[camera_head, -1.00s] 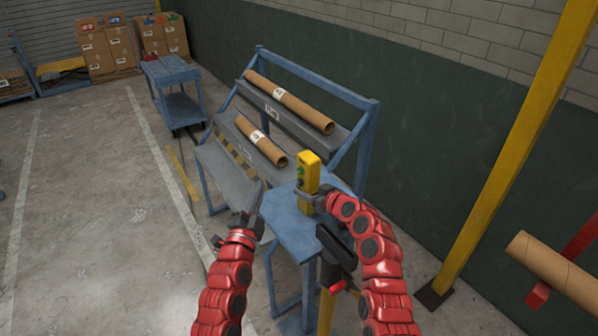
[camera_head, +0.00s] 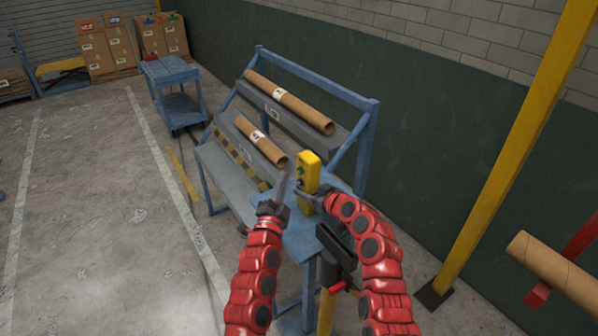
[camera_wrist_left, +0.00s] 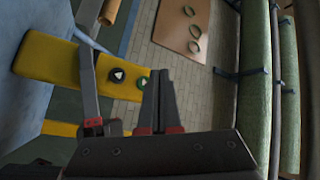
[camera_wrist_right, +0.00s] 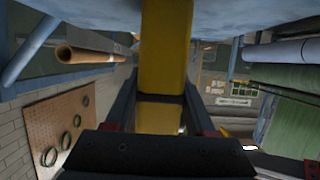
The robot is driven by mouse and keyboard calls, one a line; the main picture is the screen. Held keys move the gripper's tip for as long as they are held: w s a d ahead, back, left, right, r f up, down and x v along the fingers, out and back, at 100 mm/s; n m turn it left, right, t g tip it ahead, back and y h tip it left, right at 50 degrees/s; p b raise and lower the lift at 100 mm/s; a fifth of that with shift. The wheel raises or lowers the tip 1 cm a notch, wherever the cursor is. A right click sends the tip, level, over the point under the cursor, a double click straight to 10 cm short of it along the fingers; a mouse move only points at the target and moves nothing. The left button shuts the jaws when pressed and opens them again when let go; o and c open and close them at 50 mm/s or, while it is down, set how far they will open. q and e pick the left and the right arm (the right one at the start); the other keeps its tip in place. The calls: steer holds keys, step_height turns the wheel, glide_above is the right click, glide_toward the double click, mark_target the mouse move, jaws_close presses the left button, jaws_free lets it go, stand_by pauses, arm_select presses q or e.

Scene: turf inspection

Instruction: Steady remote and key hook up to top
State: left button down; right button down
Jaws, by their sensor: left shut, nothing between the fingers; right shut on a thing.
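The yellow remote (camera_head: 309,172) stands upright above the blue stand (camera_head: 301,239), and its button face is turned left. My right gripper (camera_head: 308,199) is shut on its lower part; the right wrist view shows the remote (camera_wrist_right: 163,62) between both fingers. My left gripper (camera_head: 285,184) is shut and empty, just left of the button face. In the left wrist view the shut fingertips (camera_wrist_left: 160,76) are close beside a green button (camera_wrist_left: 141,82); I cannot tell whether they touch it. A dark button with a light arrow (camera_wrist_left: 117,75) is farther along the face.
A blue tiered rack (camera_head: 372,104) with cardboard tubes (camera_head: 290,100) stands just behind. A blue cart (camera_head: 170,71) is at the back left. A yellow post (camera_head: 512,150) and another tube (camera_head: 555,270) are at right. The floor at left is clear.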

mark_target(300, 171)
arm_select(q)
steer(key=shift+w+d, duration=0.5)
steer(key=shift+d, duration=0.2)
steer(key=shift+d, duration=0.1)
stand_by(1.5)
steer(key=shift+w+d, duration=0.25)
